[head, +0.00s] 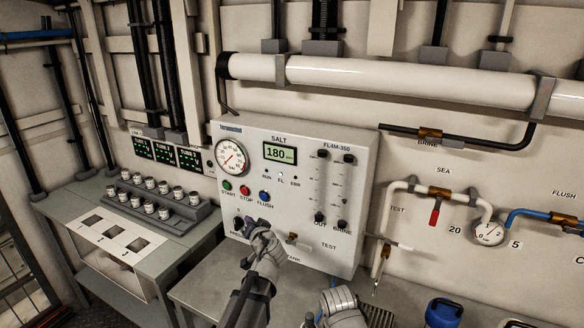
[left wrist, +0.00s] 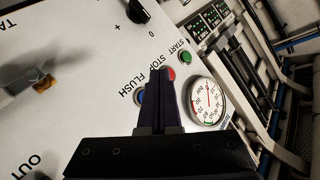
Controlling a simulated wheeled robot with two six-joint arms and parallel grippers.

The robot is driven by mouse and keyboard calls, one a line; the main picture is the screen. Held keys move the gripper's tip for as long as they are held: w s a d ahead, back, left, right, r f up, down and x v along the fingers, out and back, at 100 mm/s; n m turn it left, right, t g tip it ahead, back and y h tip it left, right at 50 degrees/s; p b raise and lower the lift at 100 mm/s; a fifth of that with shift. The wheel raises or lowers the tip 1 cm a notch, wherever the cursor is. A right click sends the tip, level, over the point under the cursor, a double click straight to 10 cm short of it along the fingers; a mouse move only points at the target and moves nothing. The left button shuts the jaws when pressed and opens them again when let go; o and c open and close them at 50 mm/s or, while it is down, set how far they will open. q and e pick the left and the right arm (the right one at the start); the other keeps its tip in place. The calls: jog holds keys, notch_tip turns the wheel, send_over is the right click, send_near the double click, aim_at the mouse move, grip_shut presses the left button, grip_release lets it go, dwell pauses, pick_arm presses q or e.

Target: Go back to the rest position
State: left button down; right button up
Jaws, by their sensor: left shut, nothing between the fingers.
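My left gripper (head: 256,228) is in front of the lower left of the white control panel (head: 351,246), by the dark knob (head: 239,223) below the buttons. In the left wrist view its dark fingers (left wrist: 157,72) are together with nothing between them. They overlap the panel face between the red STOP button (left wrist: 168,74) and the blue FLUSH button (left wrist: 139,97); I cannot tell whether they touch it. A white link of my right arm (head: 343,308) shows at the bottom of the head view, but its gripper does not.
A bench (head: 200,290) runs below the panel. At left, a rack (head: 135,205) holds several small jars beside a numbered white tray (head: 108,240). Pipes, a red-handled valve (head: 435,213) and a gauge (head: 488,233) are at right. A blue container (head: 443,312) stands at the lower right.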

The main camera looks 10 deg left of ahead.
pick_arm(q)
jog(key=s+d+f+g+h, duration=0.2)
jog(key=s+d+f+g, duration=0.2)
jog(key=s, duration=0.6)
jog(key=s+d+f+m+g+h, duration=0.1)
jog(key=s+d+f+g, duration=0.4)
jog(key=s, duration=0.6)
jog(key=s+d+f+m+g+h, duration=0.1)
jog(key=s+d+f+g+h, duration=0.2)
jog(key=s+d+f, duration=0.4)
jog(key=s+g, duration=0.1)
jog(key=s, duration=0.2)
jog(key=shift+s+f, duration=0.2)
jog(key=shift+s, duration=0.2)
